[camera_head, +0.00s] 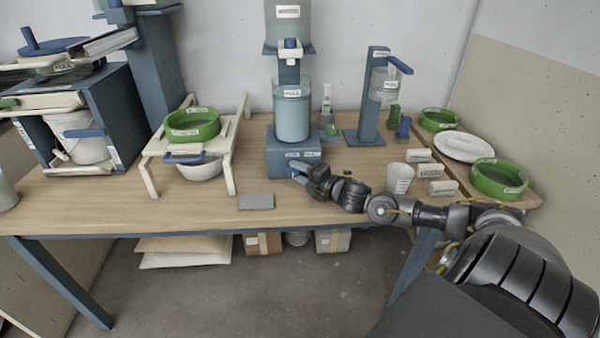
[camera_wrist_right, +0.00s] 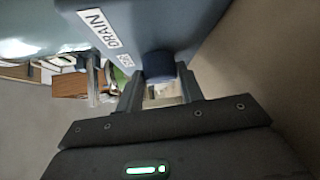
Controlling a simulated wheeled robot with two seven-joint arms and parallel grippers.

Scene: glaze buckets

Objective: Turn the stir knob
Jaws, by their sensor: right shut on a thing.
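The stirring stand has a blue base block (camera_head: 281,160) with a light blue pot (camera_head: 291,118) on top. Two small labels show on the block's front edge. In the right wrist view a dark blue round knob (camera_wrist_right: 158,64) sticks out of the block, near a label reading DRAIN (camera_wrist_right: 99,29) and a smaller label too blurred to read. My right gripper (camera_head: 298,173) is at the block's front, low near the table. Its fingers (camera_wrist_right: 161,84) are shut on the knob, one on each side. My left gripper is out of view.
A white rack (camera_head: 228,165) with a green sieve (camera_head: 192,125) stands left of the block. A grey plate (camera_head: 256,202) lies in front. A white cup (camera_head: 399,180) and small labelled blocks stand beside my right forearm.

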